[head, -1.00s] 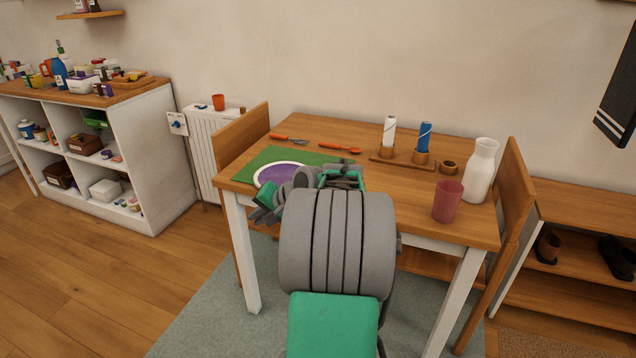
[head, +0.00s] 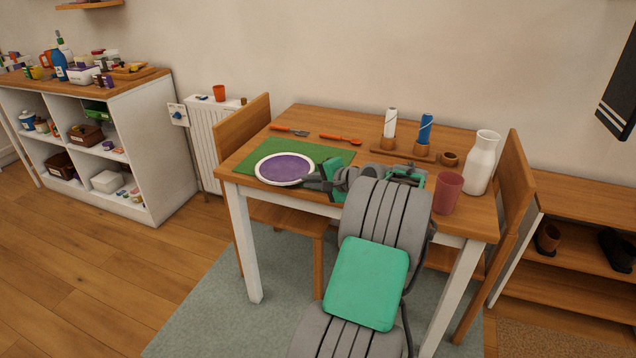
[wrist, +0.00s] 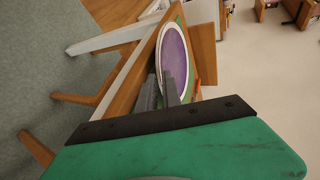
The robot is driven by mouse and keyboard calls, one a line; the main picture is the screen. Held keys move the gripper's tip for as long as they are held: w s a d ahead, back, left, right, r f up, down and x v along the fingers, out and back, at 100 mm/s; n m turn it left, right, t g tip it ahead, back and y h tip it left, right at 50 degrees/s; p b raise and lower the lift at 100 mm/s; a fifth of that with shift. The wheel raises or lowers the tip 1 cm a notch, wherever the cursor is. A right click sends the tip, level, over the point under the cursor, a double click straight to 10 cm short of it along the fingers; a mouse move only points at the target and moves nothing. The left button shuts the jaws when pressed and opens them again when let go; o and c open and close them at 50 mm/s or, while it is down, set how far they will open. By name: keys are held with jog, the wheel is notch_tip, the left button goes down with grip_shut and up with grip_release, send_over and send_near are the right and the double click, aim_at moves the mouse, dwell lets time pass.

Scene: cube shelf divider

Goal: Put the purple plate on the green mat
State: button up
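The purple plate (head: 287,168), with a white rim, lies on the green mat (head: 329,154) at the table's left side, near the front edge. Its rim reaches the front of the mat. In the wrist view the plate (wrist: 174,55) lies just beyond my fingers. My gripper (head: 312,181) is low at the plate's right rim. In the wrist view its two grey fingers (wrist: 164,90) stand apart with a narrow gap between them. One finger overlaps the near rim in that view. Whether a finger touches the rim is not clear.
An orange-handled fork (head: 289,130) and an orange spoon (head: 341,139) lie behind the mat. A reddish cup (head: 448,193), a white bottle (head: 482,163) and a wooden holder (head: 405,152) stand on the table's right side. Chairs stand at the table's left and right.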

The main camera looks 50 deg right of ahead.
aim_at(303, 189)
jog(key=shift+x, duration=1.95)
grip_shut()
